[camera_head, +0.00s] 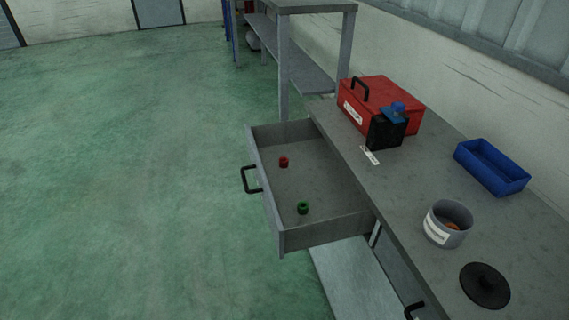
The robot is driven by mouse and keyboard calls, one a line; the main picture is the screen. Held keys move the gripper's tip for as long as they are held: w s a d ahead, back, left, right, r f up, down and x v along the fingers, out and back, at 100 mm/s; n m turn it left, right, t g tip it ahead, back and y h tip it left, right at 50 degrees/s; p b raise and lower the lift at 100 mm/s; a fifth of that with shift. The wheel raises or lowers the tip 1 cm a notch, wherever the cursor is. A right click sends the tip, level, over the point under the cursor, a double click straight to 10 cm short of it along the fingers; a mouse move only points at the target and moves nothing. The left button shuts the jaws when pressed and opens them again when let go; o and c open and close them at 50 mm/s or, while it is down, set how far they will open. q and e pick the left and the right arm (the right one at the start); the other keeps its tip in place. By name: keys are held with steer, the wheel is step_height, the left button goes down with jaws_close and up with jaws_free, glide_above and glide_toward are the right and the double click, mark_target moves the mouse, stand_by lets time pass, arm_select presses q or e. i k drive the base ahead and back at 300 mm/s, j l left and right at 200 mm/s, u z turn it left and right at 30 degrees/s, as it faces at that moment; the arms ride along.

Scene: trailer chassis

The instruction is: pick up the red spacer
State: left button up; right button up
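The red spacer (284,162) is a small red ring-like piece. It lies on the floor of the open grey drawer (265,207), toward the drawer's left side. A similar green spacer (303,208) lies in the same drawer, nearer to me. Nothing covers the red spacer. Neither of my grippers shows in the head view.
The drawer juts left from the grey workbench (385,203), with a black handle (250,180) on its front. Green floor is clear at left.

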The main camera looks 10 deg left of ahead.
mark_target(283, 161)
steer(key=i+j+z, duration=0.1)
steer(key=j, duration=0.25)
steer(key=i+j, duration=0.2)
steer(key=j, duration=0.2)
steer(key=i+j+z, duration=0.15)
steer(key=j, duration=0.2)
steer(key=i+j, duration=0.15)
steer(key=j, duration=0.25)
steer(key=z, duration=0.05)
